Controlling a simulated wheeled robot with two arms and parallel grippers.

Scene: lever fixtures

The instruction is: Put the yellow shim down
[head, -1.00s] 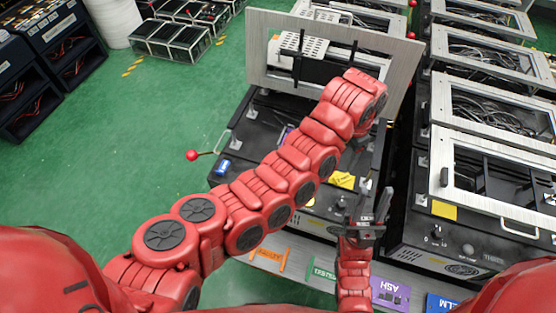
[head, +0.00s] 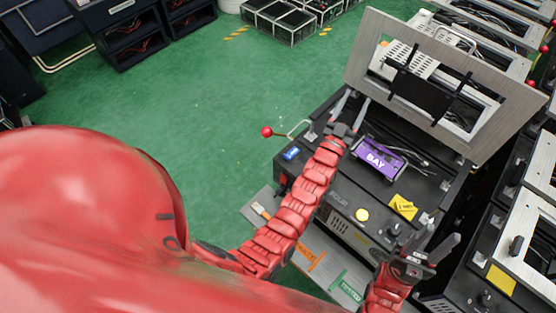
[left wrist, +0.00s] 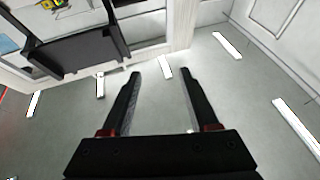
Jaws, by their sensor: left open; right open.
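I cannot single out the yellow shim for certain. A flat yellow piece (head: 403,207) with dark marks lies on the black fixture's top near its front edge, and a yellow disc (head: 362,215) shows at the fixture's front. My left gripper (head: 352,106) is open and empty over the left part of the fixture, beside the purple BAY block (head: 378,158). Its two black fingers also show apart in the left wrist view (left wrist: 158,85), with nothing between them. My right gripper (head: 430,240) is open and empty at the fixture's front right corner.
The fixture's raised lid (head: 372,38) with its window stands behind the left gripper. A red-balled lever (head: 267,132) juts from the fixture's left side, near a blue piece (head: 291,154). More fixtures crowd the right. Green floor (head: 190,110) is clear on the left.

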